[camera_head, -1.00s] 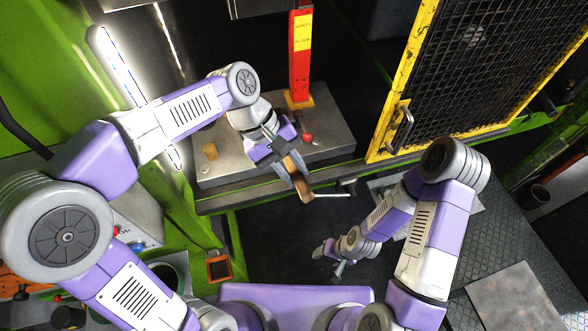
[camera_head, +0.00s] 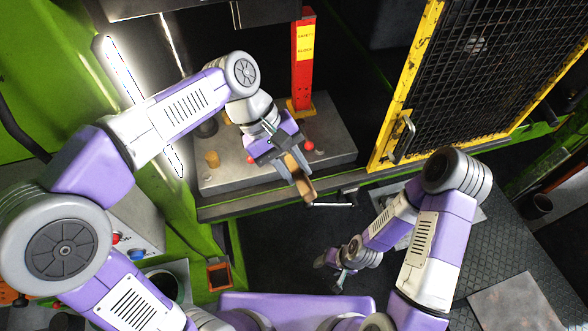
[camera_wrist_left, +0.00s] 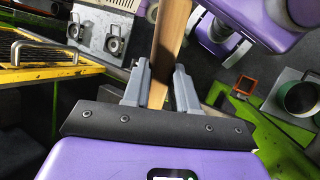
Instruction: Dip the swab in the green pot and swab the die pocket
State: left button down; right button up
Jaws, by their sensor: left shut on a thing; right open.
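My left gripper (camera_head: 284,157) is shut on the wooden handle (camera_head: 299,178) of the swab, over the front of the grey press bed. In the left wrist view the handle (camera_wrist_left: 168,50) stands between my two fingers. The swab's tip cannot be made out. A thin pale bar lies just past the handle's near end; I cannot tell whether it belongs to the swab. The green pot (camera_head: 166,285) stands at lower left, away from my left gripper; it also shows in the left wrist view (camera_wrist_left: 301,99). The die pocket is not distinguishable. My right gripper (camera_head: 341,276) is open and empty, low over the dark floor.
On the grey press bed (camera_head: 225,180) stand a small tan cylinder (camera_head: 212,159) and a red post (camera_head: 302,65) with a yellow label. A yellow-framed mesh guard (camera_head: 455,75) stands at right. An orange-rimmed square holder (camera_head: 219,275) is beside the pot.

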pick_arm(q)
jog(key=shift+r, duration=0.5)
jog(key=s+d+r, duration=0.1)
jog(key=s+d, duration=0.2)
jog(key=s, duration=0.6)
jog(key=s+d+r+b, duration=0.1)
jog(key=s+d, duration=0.2)
jog(key=s, duration=0.7)
dwell(0.5)
